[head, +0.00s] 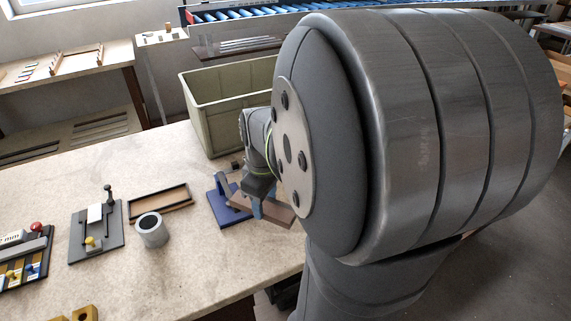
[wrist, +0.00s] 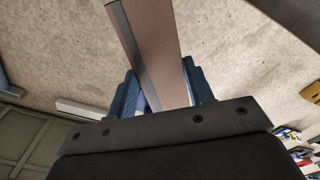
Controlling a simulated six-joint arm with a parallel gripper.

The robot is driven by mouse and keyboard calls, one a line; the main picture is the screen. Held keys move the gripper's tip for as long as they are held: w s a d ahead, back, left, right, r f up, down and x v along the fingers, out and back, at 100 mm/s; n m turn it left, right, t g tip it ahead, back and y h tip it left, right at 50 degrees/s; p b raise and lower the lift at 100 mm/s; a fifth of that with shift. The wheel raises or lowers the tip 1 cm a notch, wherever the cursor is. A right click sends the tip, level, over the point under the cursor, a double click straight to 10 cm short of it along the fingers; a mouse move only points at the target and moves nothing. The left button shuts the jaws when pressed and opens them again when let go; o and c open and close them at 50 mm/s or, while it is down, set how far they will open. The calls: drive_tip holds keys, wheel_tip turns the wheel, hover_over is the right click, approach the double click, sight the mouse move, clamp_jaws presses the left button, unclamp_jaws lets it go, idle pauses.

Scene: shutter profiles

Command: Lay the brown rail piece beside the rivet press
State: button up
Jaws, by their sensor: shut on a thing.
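The brown rail piece (head: 279,211) is held between the fingers of my gripper (head: 259,204), low near the table's right edge. In the wrist view the rail piece (wrist: 155,40) runs up from between the blue fingers of my gripper (wrist: 163,95), with a grey strip along its left side. A blue-based device with an upright arm, apparently the rivet press (head: 217,207), stands just left of the held piece and is partly hidden by it and my gripper. Whether the piece touches the table or the device cannot be told.
A green bin (head: 203,107) stands behind my gripper. A shallow brown tray (head: 160,200), a grey cylinder (head: 151,236) and a grey clamp plate (head: 97,240) lie to the left. The table (head: 215,265) is clear in front. My arm hides the right side.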

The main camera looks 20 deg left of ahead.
drive_tip(key=m, duration=0.2)
drive_tip(key=w+m, duration=0.1)
drive_tip(key=m, duration=0.1)
drive_tip(key=w+m, duration=0.1)
drive_tip(key=m, duration=0.1)
drive_tip(key=shift+d, duration=0.15)
drive_tip(key=w+d+n, duration=0.2)
drive_tip(key=w+n, duration=0.4)
drive_tip(key=n, duration=1.1)
drive_tip(key=w+d+n, duration=0.2)
drive_tip(key=w+n, duration=0.5)
drive_tip(key=n, duration=1.1)
drive_tip(key=a+f, duration=0.2)
drive_tip(key=a, duration=0.2)
drive_tip(key=a+f, duration=0.5)
drive_tip(key=a, duration=0.2)
drive_tip(key=shift+s+a+f, duration=0.2)
drive_tip(key=shift+a+f, duration=0.1)
drive_tip(key=shift+f, duration=2)
drive_tip(key=shift+f, duration=0.1)
